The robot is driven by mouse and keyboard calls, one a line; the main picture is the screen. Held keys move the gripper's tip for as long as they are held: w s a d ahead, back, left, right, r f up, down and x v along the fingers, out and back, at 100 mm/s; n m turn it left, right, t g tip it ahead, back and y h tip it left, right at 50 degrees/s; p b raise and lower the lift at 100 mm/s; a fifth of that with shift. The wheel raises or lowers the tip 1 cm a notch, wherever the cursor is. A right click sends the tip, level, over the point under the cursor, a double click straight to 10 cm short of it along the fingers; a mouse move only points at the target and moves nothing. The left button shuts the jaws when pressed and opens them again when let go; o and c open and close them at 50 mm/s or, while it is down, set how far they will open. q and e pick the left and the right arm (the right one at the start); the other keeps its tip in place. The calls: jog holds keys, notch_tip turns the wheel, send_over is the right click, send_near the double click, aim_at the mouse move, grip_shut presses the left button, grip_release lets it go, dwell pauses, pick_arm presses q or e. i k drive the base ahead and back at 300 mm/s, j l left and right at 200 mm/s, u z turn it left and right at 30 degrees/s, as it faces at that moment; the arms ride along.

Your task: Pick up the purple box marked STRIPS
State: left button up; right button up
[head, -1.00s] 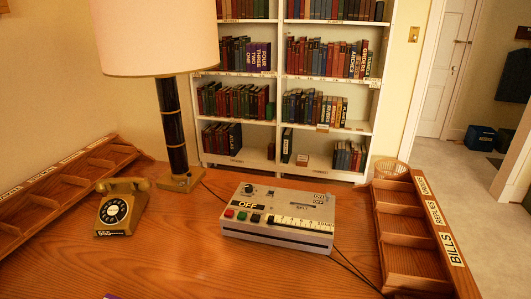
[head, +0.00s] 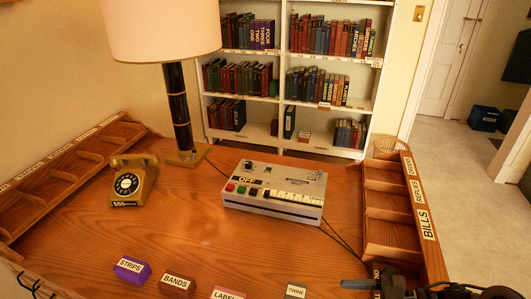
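The purple box marked STRIPS (head: 132,269) lies on the wooden desk near the bottom edge of the head view, left of centre. Its white label faces up, and nothing touches it. My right gripper (head: 362,284) is partly in view at the bottom right, dark and beside the right-hand rack, well to the right of the purple box. Its fingers are not clear enough to tell open from shut.
Right of the purple box stand the BANDS box (head: 176,284), the LABELS box (head: 228,293) and the TWINE box (head: 295,290). Behind are a telephone (head: 133,184), a lamp (head: 179,110) and a grey machine (head: 274,192). Wooden racks line both sides. The desk's middle is clear.

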aim_at(137, 271)
jog(key=k+l, duration=0.95)
jog(key=k, duration=0.15)
